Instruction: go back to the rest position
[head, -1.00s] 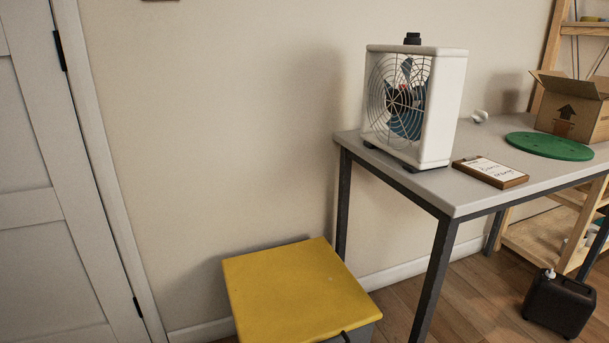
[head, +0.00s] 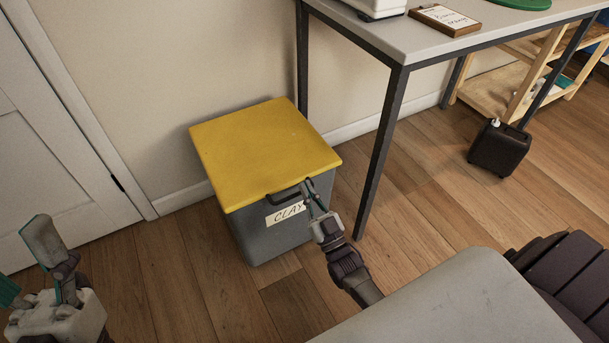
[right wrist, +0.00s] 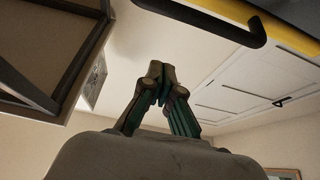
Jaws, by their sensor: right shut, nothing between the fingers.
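My right gripper (head: 309,190) is shut and empty in the head view, at the right end of the dark handle (head: 284,193) on the clay bin. In the right wrist view its fingertips (right wrist: 162,72) are together, with the dark handle (right wrist: 205,22) above them and a visible gap between. My left gripper (head: 32,262) is at the lower left of the head view, partly cut off, with its fingers spread apart and nothing seen between them.
The grey bin (head: 268,238) has a closed yellow lid (head: 262,150) and a "CLAY" label. A grey table (head: 445,45) with dark legs stands to its right. A black canister (head: 498,148) is on the floor at right. Wooden floor between bin and canister is partly clear.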

